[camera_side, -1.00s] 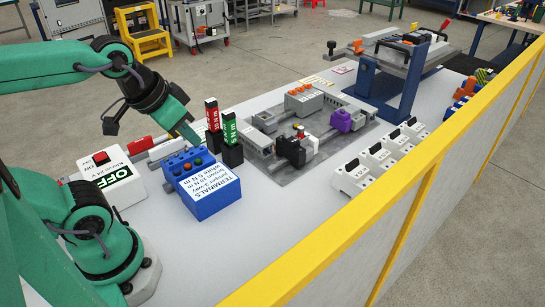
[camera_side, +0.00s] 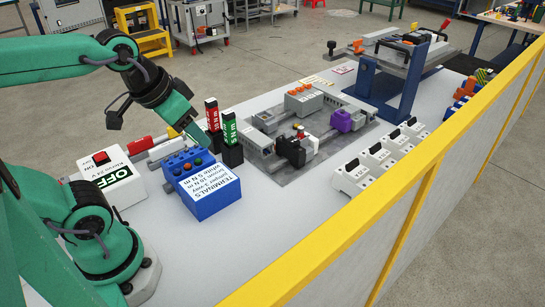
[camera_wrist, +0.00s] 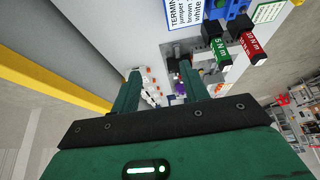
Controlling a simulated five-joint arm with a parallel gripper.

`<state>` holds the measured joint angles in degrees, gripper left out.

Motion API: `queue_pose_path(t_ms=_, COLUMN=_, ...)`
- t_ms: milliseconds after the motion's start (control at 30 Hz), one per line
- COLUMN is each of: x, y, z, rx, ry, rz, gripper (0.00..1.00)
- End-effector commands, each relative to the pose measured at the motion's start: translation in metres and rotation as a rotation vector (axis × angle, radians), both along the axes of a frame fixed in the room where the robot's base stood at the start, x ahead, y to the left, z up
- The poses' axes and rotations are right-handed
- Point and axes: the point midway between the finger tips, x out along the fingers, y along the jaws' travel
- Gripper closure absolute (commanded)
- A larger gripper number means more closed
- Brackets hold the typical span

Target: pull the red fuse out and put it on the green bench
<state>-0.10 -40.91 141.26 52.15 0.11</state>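I cannot surely pick out the red fuse. A small red part (camera_side: 299,128) sits among the blocks on the grey mounting plate (camera_side: 290,176) in the side view; it is too small to identify. A purple block (camera_side: 343,120) stands on the plate and shows between or just beside the fingers. A green bench is not clearly seen; a green frame (camera_side: 385,6) is cut off at the back.
A red-topped block (camera_side: 213,115) and a green-topped block (camera_side: 230,130) stand upright beside the fingers. White breakers (camera_side: 375,158) line the right side. A yellow rail (camera_side: 340,235) borders the front. The grey tabletop ahead of the blue box is clear.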

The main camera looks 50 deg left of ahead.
Motion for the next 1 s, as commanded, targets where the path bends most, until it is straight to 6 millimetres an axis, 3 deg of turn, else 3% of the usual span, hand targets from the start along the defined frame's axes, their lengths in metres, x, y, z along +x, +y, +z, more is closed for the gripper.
queue_pose_path(t_ms=267, x=0.038, y=0.002, z=0.021, rx=0.004, ry=0.055, rz=0.002, gripper=0.55)
queue_pose_path(t_ms=533, x=0.092, y=0.006, z=0.038, rx=0.006, ry=0.124, rz=0.002, gripper=0.55)
queue_pose_path(t_ms=1000, x=0.191, y=0.016, z=0.035, rx=0.008, ry=0.243, rz=0.001, gripper=0.55)
